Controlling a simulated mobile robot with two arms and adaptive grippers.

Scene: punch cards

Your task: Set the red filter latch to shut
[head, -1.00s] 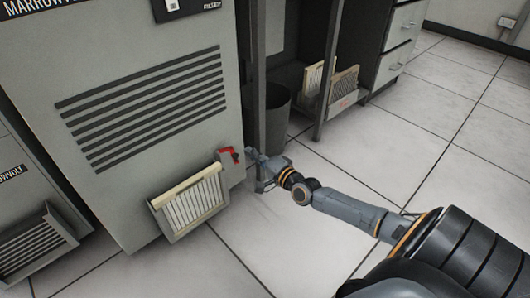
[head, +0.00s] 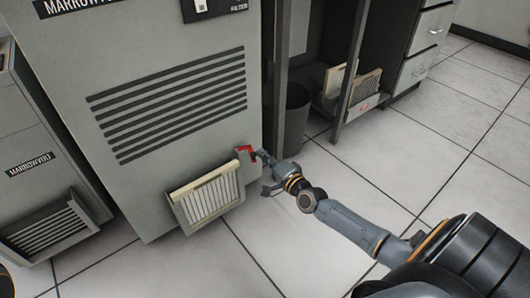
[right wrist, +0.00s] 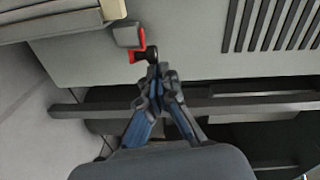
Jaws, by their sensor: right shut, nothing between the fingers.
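The red filter latch (head: 245,152) is on the lower right of the grey cabinet's front, just above and right of the filter (head: 207,195) in its slot. In the right wrist view the latch (right wrist: 141,47) shows red edges, a grey block and a black pivot. My right gripper (head: 262,158) is shut and empty, with its tips right at the latch's black part; in the right wrist view the fingertips (right wrist: 155,72) overlap it. I cannot tell whether they touch. My left gripper is not in view.
The grey cabinet (head: 180,55) has a slatted vent. A dark bin (head: 293,118) and frame posts stand to its right, with another filter holder (head: 350,92) beyond. A second cabinet (head: 35,150) is at left. The tiled floor (head: 330,250) in front is open.

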